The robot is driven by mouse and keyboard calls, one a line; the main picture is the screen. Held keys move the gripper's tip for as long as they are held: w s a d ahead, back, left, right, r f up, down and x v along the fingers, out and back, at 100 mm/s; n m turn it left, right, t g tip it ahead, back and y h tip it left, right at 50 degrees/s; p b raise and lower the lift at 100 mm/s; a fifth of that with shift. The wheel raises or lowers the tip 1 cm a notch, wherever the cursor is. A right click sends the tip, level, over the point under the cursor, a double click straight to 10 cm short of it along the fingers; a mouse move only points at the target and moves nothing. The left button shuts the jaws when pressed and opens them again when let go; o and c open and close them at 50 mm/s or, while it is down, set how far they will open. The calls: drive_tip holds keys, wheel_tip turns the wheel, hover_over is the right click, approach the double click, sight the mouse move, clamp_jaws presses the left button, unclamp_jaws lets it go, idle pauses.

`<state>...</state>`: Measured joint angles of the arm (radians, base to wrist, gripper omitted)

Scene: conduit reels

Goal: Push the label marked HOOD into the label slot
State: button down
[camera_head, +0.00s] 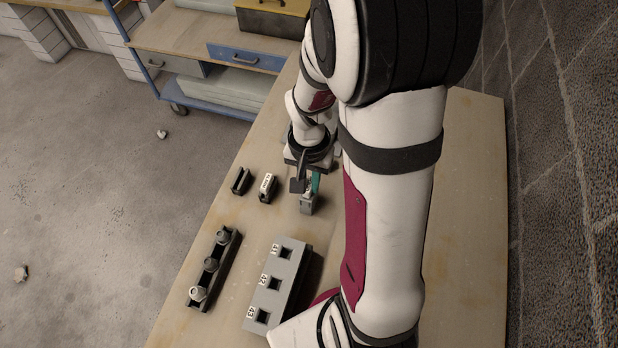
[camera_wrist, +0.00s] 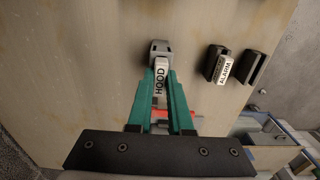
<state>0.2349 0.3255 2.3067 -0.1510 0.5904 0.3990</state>
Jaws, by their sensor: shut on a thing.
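The white label marked HOOD (camera_wrist: 160,82) sits between the two teal fingers of my gripper (camera_wrist: 161,76), which is shut on it. Its far end is close to a small grey block (camera_wrist: 161,47) on the table, which looks like the slot piece. I cannot tell whether the label touches the block or has entered it. In the head view my gripper (camera_head: 308,184) points down just above the grey block (camera_head: 306,206). The label is hard to make out there, and my arm covers part of the area.
A label marked ALARM (camera_wrist: 224,70) stands in a black holder (camera_head: 268,188), beside another black holder (camera_head: 240,181). A grey block with numbered square holes (camera_head: 279,285) and a dark rack with several round pegs (camera_head: 213,269) stand nearer. A blue trolley (camera_head: 224,60) is behind.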

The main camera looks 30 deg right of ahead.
drive_tip(key=c, duration=0.5)
unclamp_jaws()
drive_tip(key=shift+r, duration=3.5)
drive_tip(key=s+a+r+n, duration=0.1)
drive_tip(key=s+a+r, duration=0.1)
drive_tip(key=s, duration=0.3)
drive_tip(key=s+a+r+n+y, duration=0.1)
drive_tip(key=s+a+r, duration=0.1)
drive_tip(key=s+a, duration=0.2)
drive_tip(key=s+a+r+n, duration=0.1)
drive_tip(key=s+a+r, duration=0.1)
drive_tip(key=s+a, duration=0.2)
drive_tip(key=shift+s+a+r+y, duration=0.1)
drive_tip(key=shift+s+r+y, duration=0.1)
drive_tip(key=shift+s, duration=0.35)
drive_tip(key=shift+s+r+y, duration=0.2)
drive_tip(key=shift+s, duration=0.3)
